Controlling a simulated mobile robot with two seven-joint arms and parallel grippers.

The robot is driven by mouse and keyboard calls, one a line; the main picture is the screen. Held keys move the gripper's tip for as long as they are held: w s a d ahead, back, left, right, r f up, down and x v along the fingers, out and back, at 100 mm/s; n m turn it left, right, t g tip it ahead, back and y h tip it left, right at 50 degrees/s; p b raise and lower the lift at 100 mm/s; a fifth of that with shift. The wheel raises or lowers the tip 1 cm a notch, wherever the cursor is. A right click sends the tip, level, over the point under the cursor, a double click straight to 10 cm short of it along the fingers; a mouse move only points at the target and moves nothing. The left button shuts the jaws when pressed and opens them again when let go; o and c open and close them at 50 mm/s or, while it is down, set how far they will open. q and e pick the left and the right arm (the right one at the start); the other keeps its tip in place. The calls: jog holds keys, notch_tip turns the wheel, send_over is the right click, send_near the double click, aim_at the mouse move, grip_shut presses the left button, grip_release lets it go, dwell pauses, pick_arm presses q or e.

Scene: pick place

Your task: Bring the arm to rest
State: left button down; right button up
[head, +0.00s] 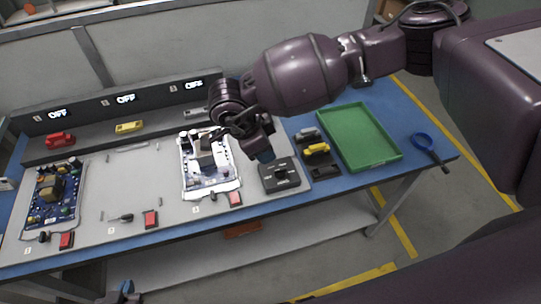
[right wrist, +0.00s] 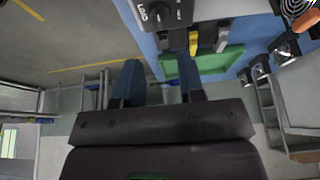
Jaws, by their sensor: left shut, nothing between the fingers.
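My right arm reaches in from the right in the head view. Its gripper (head: 264,155) is above the workbench, just behind a black box with a knob (head: 280,177). In the right wrist view its two blue fingers (right wrist: 160,85) stand apart with nothing between them. The black box (right wrist: 168,12) shows at the top of that view, beyond the fingertips. My left gripper (head: 124,290) shows only in part at the bottom edge of the head view, in front of the bench. It is shut and empty.
A grey mat (head: 120,185) on the blue bench bears two circuit boards (head: 55,195) (head: 222,180). Floor is free in front.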

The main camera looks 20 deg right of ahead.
jog(key=shift+a+r, duration=0.25)
jog(key=shift+r, duration=0.4)
